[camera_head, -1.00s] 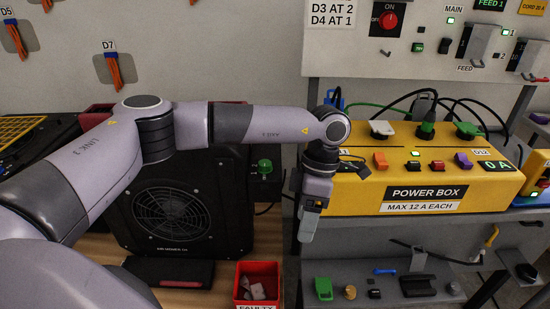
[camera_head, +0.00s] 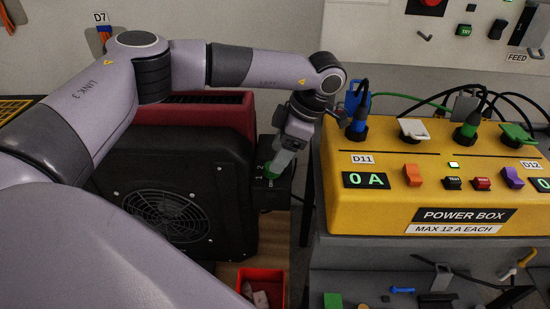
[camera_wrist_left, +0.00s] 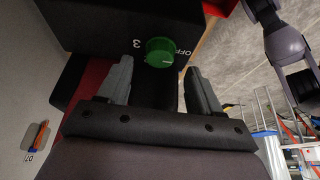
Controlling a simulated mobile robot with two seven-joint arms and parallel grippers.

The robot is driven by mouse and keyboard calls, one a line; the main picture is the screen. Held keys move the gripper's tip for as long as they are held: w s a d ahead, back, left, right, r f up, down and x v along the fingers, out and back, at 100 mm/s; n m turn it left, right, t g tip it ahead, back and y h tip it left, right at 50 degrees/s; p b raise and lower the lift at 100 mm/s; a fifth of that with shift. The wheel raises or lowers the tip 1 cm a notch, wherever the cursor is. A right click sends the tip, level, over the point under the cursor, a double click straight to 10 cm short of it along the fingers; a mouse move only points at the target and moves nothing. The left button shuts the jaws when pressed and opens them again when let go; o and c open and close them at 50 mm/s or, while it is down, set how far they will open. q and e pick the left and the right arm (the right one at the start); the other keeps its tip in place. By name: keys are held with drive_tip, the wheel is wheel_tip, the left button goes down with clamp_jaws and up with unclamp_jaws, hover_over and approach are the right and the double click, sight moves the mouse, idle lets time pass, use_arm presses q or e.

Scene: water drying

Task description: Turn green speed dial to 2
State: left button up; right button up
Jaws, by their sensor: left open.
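The green speed dial (camera_head: 270,172) is a round knob on the dark control box (camera_head: 272,194) at the side of the black blower. In the head view my left gripper (camera_head: 283,158) is right at it and partly covers it. In the left wrist view the green dial (camera_wrist_left: 160,52) sits between the tips of my open left gripper (camera_wrist_left: 159,66), with a gap on each side. The numeral 3 and the word OFF show on either side of it. A short pale mark on its face lies on the side towards OFF.
The black blower (camera_head: 165,215) with a round fan grille stands in front of a red unit (camera_head: 215,112). A yellow power box (camera_head: 365,205) with cables stands close to the right of my left gripper. A red bin (camera_head: 262,282) is below the dial.

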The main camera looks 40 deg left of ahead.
sight(267, 173)
use_arm(q)
drive_tip(key=shift+x, duration=1.75)
drive_tip(key=c, duration=1.1)
drive_tip(key=shift+o, duration=0.2)
drive_tip(key=shift+m, duration=0.4)
drive_tip(key=shift+d+m+t, duration=0.1)
drive_tip(key=shift+m+t, duration=0.5)
drive_tip(key=shift+m, duration=0.5)
drive_tip(key=m+t, duration=0.1)
drive_tip(key=m, duration=0.2)
drive_tip(key=shift+s+m, duration=0.15)
drive_tip(key=shift+m, duration=0.15)
drive_tip(key=m+t, duration=0.2)
drive_tip(key=m, duration=0.3)
drive_tip(key=shift+s+m+b, duration=0.1)
drive_tip(key=shift+m+b, duration=0.25)
drive_tip(key=shift+m, duration=0.05)
drive_tip(key=shift+m+t, duration=0.3)
